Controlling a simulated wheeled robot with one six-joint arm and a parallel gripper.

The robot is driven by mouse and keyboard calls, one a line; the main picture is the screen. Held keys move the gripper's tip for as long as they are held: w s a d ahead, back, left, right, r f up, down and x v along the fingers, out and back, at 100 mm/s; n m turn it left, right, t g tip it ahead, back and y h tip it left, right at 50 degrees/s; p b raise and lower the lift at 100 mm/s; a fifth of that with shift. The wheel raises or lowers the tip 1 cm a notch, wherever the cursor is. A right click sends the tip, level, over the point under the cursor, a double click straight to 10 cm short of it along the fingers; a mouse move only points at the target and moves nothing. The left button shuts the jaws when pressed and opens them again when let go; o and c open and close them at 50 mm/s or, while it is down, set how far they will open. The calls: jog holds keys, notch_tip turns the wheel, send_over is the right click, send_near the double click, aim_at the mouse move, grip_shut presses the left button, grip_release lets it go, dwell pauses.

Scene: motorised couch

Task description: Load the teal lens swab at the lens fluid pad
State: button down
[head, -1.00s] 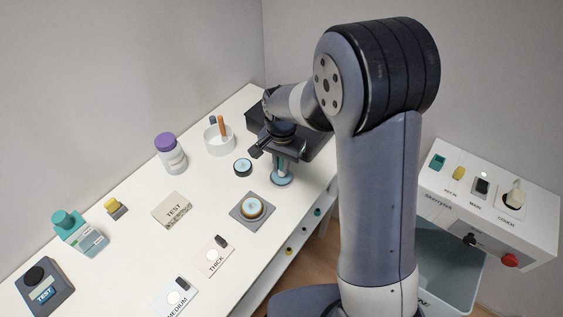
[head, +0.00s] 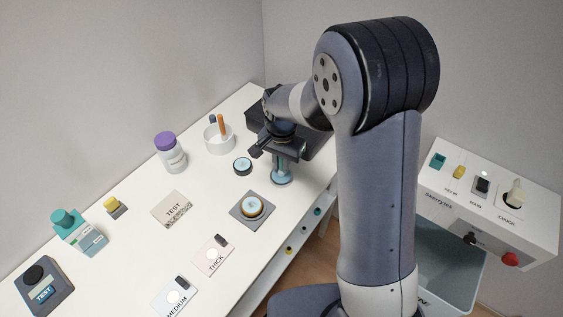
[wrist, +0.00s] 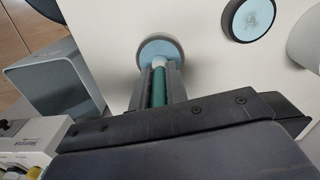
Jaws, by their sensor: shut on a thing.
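My gripper (wrist: 160,88) is shut on the teal lens swab (wrist: 158,86), which points down with its pale tip forward. In the wrist view the tip lies over the near edge of a light-blue round pad (wrist: 160,46) with a grey rim; I cannot tell whether it touches. No label shows on this pad, which looks like the lens fluid pad. In the head view my gripper (head: 282,155) is above the same pad (head: 281,180) near the table's right edge, and the swab is mostly hidden between the fingers.
A dark-rimmed blue disc (head: 242,165) is left of the pad, with a white cup (head: 219,139) behind it. A dark box (head: 262,120) stands behind my gripper. A round-topped square holder (head: 249,209) is in front. A grey bin (head: 445,265) stands right, off the table.

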dwell(0.3)
jog(key=shift+r+p, duration=2.7)
jog(key=shift+r, duration=0.8)
jog(key=shift+s+f, duration=0.1)
